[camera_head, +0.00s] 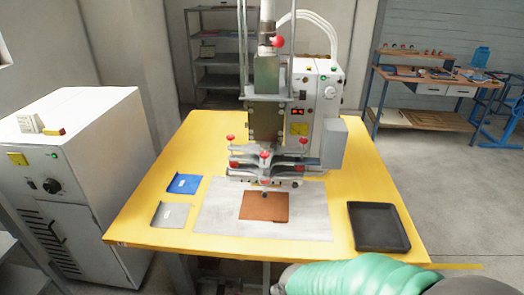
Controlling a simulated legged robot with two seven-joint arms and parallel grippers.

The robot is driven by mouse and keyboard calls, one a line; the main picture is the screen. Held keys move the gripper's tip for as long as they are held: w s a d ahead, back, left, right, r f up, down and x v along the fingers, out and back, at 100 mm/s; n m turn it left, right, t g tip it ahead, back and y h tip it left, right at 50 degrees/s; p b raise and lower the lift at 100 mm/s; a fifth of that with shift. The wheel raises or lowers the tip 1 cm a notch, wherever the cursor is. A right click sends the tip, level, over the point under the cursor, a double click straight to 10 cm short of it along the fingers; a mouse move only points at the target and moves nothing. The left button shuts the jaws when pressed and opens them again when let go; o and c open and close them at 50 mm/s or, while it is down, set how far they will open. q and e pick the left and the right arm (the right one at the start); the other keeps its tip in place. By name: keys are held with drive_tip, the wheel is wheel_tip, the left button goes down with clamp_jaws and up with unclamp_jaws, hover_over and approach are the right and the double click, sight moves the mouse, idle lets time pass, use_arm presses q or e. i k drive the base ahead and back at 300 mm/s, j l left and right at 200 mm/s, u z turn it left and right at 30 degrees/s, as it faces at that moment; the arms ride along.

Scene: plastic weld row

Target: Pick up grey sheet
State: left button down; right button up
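The grey sheet (171,214) lies flat on the yellow table (145,226), near its front left corner. A blue sheet (185,184) lies just behind it, apart from it. A brown sheet (264,206) lies on a pale plate (216,222) under the head of the welding machine (266,105). Part of my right arm shows at the bottom edge, right of centre, but its gripper is outside the picture. My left arm and gripper are not in view. Nothing touches the grey sheet from above.
A black tray (358,242) sits at the table's front right. A white cabinet (90,150) stands close to the table's left side. The table's front left strip around the grey sheet is clear. A shelf and a workbench stand far behind.

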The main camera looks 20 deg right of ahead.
sight(172, 215)
drive_tip(key=u, duration=0.4)
drive_tip(key=i+l+u, duration=0.2)
drive_tip(key=i+u, duration=0.3)
drive_tip(key=i+l+u, duration=0.45)
drive_tip(key=i+l, duration=0.3)
drive_tip(key=i+l+u, duration=0.1)
drive_tip(key=i+l, duration=0.2)
drive_tip(key=l, duration=0.2)
